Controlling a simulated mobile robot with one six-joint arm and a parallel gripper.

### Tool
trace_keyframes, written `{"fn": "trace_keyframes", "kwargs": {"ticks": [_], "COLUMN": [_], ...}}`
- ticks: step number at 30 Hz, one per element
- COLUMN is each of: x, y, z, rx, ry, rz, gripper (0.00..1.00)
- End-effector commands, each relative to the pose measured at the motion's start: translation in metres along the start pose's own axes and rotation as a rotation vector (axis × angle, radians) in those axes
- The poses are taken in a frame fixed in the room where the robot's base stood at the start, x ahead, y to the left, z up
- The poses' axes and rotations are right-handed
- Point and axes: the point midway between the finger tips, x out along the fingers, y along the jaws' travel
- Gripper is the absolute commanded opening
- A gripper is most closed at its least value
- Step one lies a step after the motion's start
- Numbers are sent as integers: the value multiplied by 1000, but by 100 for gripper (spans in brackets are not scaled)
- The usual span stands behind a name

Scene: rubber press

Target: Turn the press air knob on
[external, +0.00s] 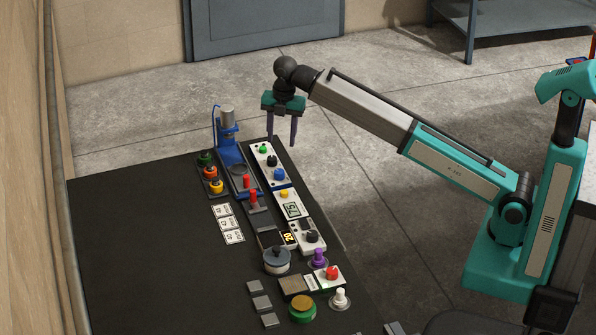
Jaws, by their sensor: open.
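A white control panel (267,171) lies on the dark table beside the blue press (230,150). It carries a green button (263,149), a black knob (271,160) and a blue knob (279,174). No label is readable, so I cannot tell which is the press air knob or how it is set. My gripper (281,140) points down with its two purple fingers apart and empty. In the picture it appears above the panel's far end; its height over the panel is hard to judge.
Nearer are a display box (290,209), another box with a black knob (312,236), a grey pot (276,262) and a green-gold jar (302,310). The table's left side (130,240) is clear.

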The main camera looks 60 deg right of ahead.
Motion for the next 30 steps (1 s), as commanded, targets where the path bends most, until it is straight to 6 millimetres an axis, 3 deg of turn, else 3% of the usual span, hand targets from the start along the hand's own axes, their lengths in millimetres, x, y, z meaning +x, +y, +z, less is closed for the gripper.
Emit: {"fn": "trace_keyframes", "kwargs": {"ticks": [30], "x": [113], "y": [-1], "z": [0], "rx": [0], "ry": [0], "rz": [-2], "gripper": [46]}}
